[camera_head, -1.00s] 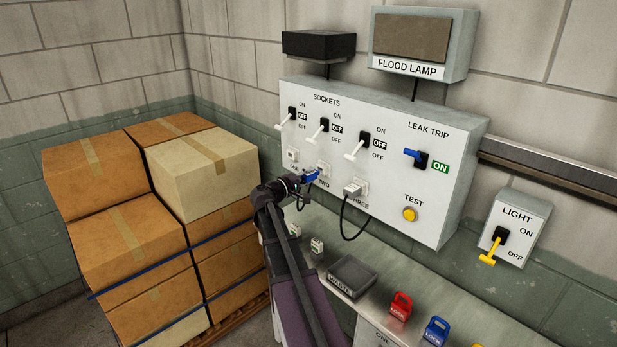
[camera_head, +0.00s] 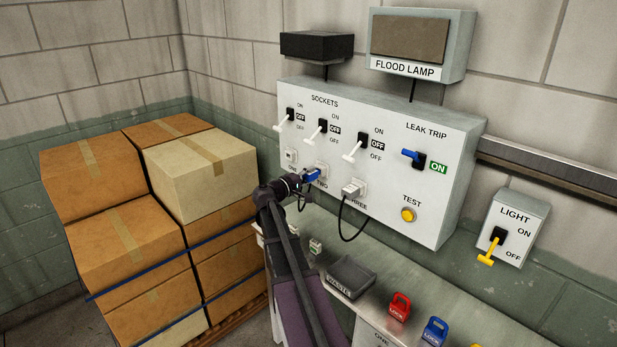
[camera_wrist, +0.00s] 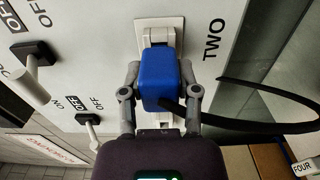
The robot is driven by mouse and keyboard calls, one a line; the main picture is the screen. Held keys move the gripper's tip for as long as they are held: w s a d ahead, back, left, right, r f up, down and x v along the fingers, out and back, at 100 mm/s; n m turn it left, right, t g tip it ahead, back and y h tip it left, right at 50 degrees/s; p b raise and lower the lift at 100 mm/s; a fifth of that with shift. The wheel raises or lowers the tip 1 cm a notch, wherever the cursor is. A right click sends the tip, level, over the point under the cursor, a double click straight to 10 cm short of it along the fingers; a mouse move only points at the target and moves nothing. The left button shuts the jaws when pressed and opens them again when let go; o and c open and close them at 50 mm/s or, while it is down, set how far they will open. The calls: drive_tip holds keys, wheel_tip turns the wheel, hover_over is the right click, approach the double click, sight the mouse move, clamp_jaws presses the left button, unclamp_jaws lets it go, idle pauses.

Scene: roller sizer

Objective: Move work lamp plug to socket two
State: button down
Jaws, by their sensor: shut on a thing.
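The blue plug (camera_wrist: 160,80) is held between the two fingers of my gripper (camera_wrist: 160,72), which is shut on it. A black cable runs from the plug to the right in the wrist view. The plug is in front of the white socket (camera_wrist: 160,30) marked TWO, lined up with it. It touches or nearly touches the socket face; its pins are hidden, so I cannot tell how deep it sits. In the head view the blue plug (camera_head: 312,175) is at socket two (camera_head: 322,168), with my gripper (camera_head: 305,180) on its left. Socket two's switch (camera_head: 320,131) is beside an OFF label.
A white plug (camera_head: 352,188) with a black cable sits in socket three, close on the right. Socket one (camera_head: 290,156) looks empty. Below are a bench with a waste tray (camera_head: 350,277) and padlocks (camera_head: 400,305). Stacked boxes (camera_head: 200,175) stand on the left.

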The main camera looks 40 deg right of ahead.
drive_tip(key=shift+w+d, duration=0.1)
drive_tip(key=shift+d, duration=0.65)
drive_tip(key=shift+c, duration=1.3)
unclamp_jaws()
drive_tip(key=shift+a, duration=0.1)
drive_tip(key=a, duration=1.1)
drive_tip(key=shift+s+a, duration=0.4)
drive_tip(key=shift+s, duration=0.05)
drive_tip(key=s+a+f+y, duration=0.5)
drive_tip(key=a+f+y, duration=0.1)
drive_tip(key=a, duration=0.5)
drive_tip(key=s+a+f+y, duration=0.5)
drive_tip(key=a+f+y, duration=0.1)
drive_tip(key=a, duration=0.5)
drive_tip(key=s+a+f+g+y, duration=0.1)
drive_tip(key=s+a+f+y, duration=0.5)
drive_tip(key=a, duration=0.6)
drive_tip(key=shift+f+m, duration=0.3)
drive_tip(key=shift+m, duration=0.1)
